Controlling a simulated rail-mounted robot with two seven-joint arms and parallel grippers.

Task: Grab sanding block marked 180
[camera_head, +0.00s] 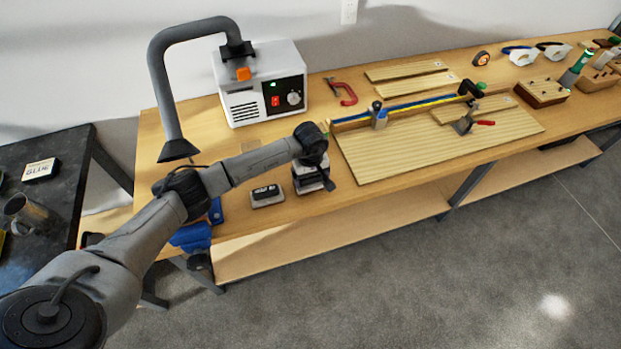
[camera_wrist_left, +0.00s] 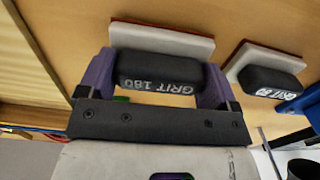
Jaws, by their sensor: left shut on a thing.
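The sanding block marked GRIT 180 (camera_wrist_left: 160,72) has a dark grip on a white and red base. My left gripper (camera_wrist_left: 158,80) is shut on its dark grip, one purple finger at each end, in the left wrist view. In the head view my left gripper (camera_head: 314,182) is over the bench's front edge and mostly hides this block. A second sanding block (camera_wrist_left: 268,80), its marking partly readable, sits beside it on the wood; it also shows in the head view (camera_head: 267,196). My right gripper is in neither view.
A white machine with a hose (camera_head: 262,84) stands behind on the bench. A blue vise (camera_head: 192,236) is at the bench's left front corner. Boards with a long clamp (camera_head: 420,145) lie to the right. A black table (camera_head: 60,200) stands at left.

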